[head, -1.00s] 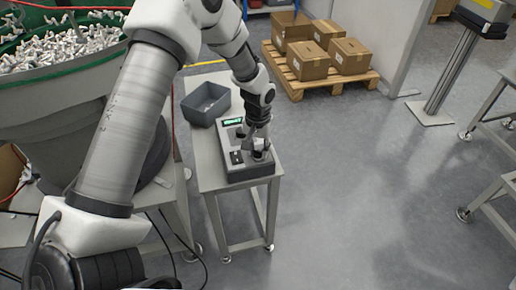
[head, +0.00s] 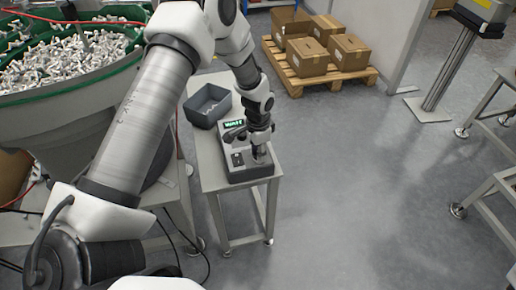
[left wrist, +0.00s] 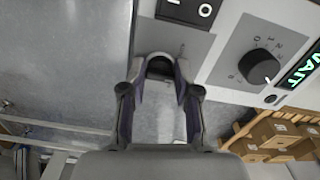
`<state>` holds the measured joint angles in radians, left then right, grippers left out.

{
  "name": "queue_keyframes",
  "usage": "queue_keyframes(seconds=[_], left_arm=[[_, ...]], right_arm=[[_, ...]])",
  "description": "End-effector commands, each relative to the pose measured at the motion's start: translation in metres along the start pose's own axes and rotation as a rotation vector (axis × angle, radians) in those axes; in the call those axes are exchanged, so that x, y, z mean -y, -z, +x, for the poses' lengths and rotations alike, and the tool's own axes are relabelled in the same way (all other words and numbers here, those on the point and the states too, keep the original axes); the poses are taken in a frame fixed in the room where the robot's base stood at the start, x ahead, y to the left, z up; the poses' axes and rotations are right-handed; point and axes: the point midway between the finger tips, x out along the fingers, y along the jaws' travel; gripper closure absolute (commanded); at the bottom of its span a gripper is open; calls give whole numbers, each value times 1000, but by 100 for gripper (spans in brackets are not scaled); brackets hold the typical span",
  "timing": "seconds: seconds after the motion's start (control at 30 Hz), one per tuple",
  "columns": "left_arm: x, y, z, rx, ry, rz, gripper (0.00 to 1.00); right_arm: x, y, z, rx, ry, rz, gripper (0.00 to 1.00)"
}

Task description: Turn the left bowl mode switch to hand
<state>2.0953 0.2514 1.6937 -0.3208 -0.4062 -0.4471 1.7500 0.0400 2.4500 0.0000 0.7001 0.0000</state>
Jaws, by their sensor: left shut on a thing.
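The control box (head: 238,172) stands on a small grey table. My left gripper (head: 260,158) points down at the box's right front part. In the left wrist view its fingertips (left wrist: 160,72) are closed around a dark switch knob on a grey plate (left wrist: 178,44), which I take for the mode switch. The fingers hide most of the knob, so its pointer and setting cannot be read. Beside it are a black rotary dial (left wrist: 259,67) with numbers and a black rocker switch (left wrist: 190,8). The lit display (left wrist: 303,66) reads WAIT. My right gripper is not in view.
A dark grey bin (head: 208,105) stands behind the box on the table (head: 213,180). A bowl feeder (head: 70,90) full of small parts is at the left. Cartons (head: 305,58) sit on a pallet (head: 345,80) at the back. The floor right of the table is clear.

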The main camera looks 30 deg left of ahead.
Motion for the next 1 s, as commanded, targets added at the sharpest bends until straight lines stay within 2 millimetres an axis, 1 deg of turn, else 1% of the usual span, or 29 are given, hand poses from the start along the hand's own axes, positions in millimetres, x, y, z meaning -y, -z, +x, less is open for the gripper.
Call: queue_keyframes(seconds=[0.2, 0.6, 0.8, 1.0], left_arm=[[-1, -1, 0, 2, -2, 203, 100], [-1, -1, 1, 2, -2, 560, 100], [-1, -1, 1, 2, -2, 686, 100], [-1, -1, 1, 2, -3, 758, 100]], right_arm=[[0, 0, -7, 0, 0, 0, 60], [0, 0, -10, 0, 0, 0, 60], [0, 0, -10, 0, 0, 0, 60], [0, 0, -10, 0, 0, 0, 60]])
